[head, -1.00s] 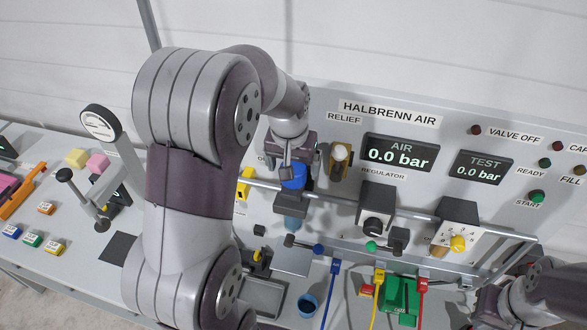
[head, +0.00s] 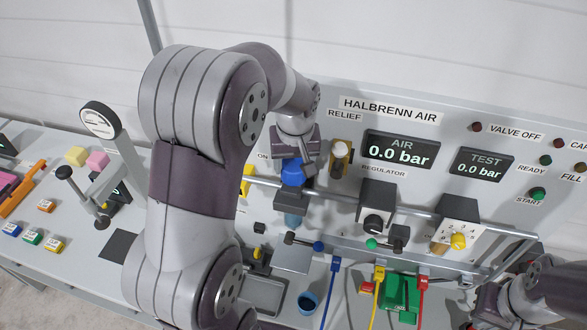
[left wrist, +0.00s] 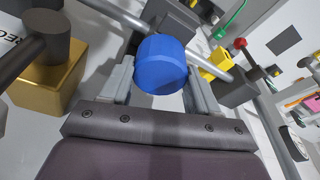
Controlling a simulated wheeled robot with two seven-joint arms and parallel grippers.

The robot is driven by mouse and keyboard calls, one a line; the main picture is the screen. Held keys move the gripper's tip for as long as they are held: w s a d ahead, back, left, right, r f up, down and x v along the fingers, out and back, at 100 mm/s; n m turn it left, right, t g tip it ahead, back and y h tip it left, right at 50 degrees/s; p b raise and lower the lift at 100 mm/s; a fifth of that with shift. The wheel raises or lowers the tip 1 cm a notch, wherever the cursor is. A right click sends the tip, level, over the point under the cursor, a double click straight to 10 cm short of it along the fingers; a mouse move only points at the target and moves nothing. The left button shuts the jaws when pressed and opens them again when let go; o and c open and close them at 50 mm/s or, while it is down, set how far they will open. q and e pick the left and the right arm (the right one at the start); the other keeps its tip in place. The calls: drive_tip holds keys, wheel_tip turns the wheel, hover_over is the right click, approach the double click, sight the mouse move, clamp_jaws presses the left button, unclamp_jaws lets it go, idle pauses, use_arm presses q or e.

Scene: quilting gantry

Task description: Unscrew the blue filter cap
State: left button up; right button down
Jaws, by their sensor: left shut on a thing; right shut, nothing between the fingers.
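The blue filter cap (head: 292,172) sits on top of the filter, above its dark body and blue-tinted bowl (head: 292,219) on the panel front. My left gripper (head: 290,160) reaches down over it and is shut on the cap. In the left wrist view the blue cap (left wrist: 161,64) is between the two grey fingers (left wrist: 160,85). Whether the cap is still seated on its thread cannot be told. My right gripper (head: 484,298) is at the lower right, partly cut off by the frame, away from the filter; its fingertips are hard to see.
The brass relief valve (head: 340,160) stands right beside the left gripper, also seen in the wrist view (left wrist: 45,85). A grey rail (head: 345,198) crosses the panel front. The regulator (head: 376,205) is to the right. A blue cup (head: 308,303) stands below.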

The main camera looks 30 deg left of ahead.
use_arm(q)
drive_tip(key=n, duration=0.2)
drive_tip(key=shift+f+n+b, duration=0.1)
drive_tip(key=shift+n+b, duration=0.25)
drive_tip(key=shift+n, duration=0.05)
drive_tip(key=shift+n+y, duration=0.3)
drive_tip(key=shift+w+n+g, duration=0.1)
drive_tip(key=shift+n+g, duration=0.2)
drive_tip(key=shift+n, duration=0.3)
drive_tip(key=shift+d+n+b, duration=0.1)
drive_tip(key=shift+n+b, duration=0.3)
drive_tip(key=shift+n, duration=0.9)
